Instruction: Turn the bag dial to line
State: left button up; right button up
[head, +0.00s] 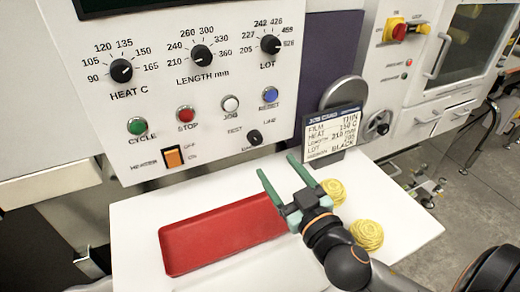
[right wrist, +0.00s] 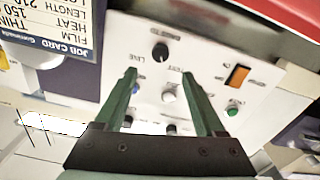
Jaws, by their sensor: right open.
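The bag dial (head: 254,137) is a small black knob low on the white control panel (head: 210,108), with TEST printed to its upper left and LINE to its upper right. I cannot tell clearly where its pointer stands. The dial also shows in the right wrist view (right wrist: 160,52), upside down, just beyond the fingertips. My right gripper (head: 278,166) is open and empty, its green fingers reaching towards the panel below the dial. In the right wrist view the fingers (right wrist: 160,76) stand apart, with the dial between their lines and not touched. My left gripper is not in view.
A job card (head: 333,130) stands close right of the dial. Push buttons, including a blue one (head: 270,95), sit above it, and an orange heater switch (head: 173,157) is to the left. A red tray (head: 220,235) and yellow coils (head: 367,235) lie on the white table below.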

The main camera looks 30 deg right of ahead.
aim_at(257, 142)
jog(key=w, duration=0.7)
jog(key=shift+w+d, duration=0.2)
jog(key=shift+w, duration=0.05)
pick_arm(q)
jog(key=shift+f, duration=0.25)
pick_arm(e)
jog(key=shift+w, duration=0.85)
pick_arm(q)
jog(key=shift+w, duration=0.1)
pick_arm(e)
jog(key=shift+c, duration=0.4)
grip_shut()
